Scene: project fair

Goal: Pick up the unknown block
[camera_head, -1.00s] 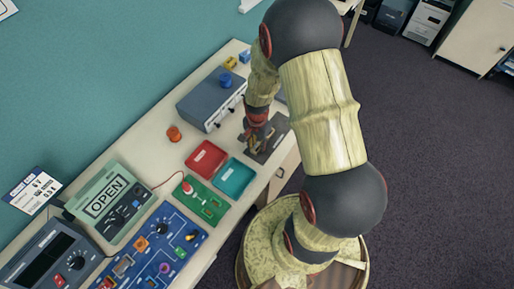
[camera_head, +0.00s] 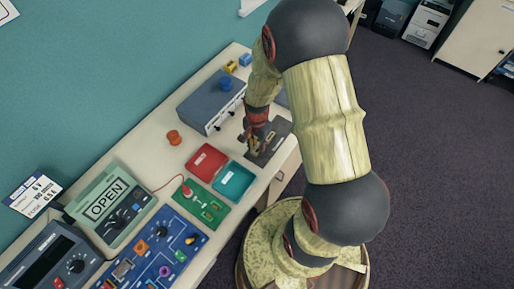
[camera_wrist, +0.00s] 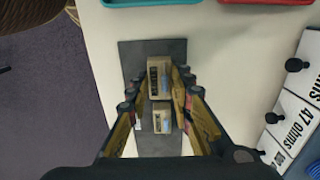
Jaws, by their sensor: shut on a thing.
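In the wrist view, a small beige-grey block (camera_wrist: 159,68) with dark marks on its face sits between my fingertips. My gripper (camera_wrist: 158,82) is shut on it, one finger along each side. A second pale, box-like piece (camera_wrist: 162,121) shows nearer the camera, between the fingers; I cannot tell whether it is separate. Both appear over a dark grey mat (camera_wrist: 125,60). In the head view my gripper (camera_head: 256,143) points down at the mat (camera_head: 275,146), and the block is too small and covered to make out. I cannot tell whether the block touches the mat.
A grey box with a blue knob (camera_head: 205,107) stands close behind my gripper. Red (camera_head: 206,161) and teal (camera_head: 233,181) trays lie left of the mat. An orange knob-like piece (camera_head: 174,137) and several circuit panels stand further along the bench.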

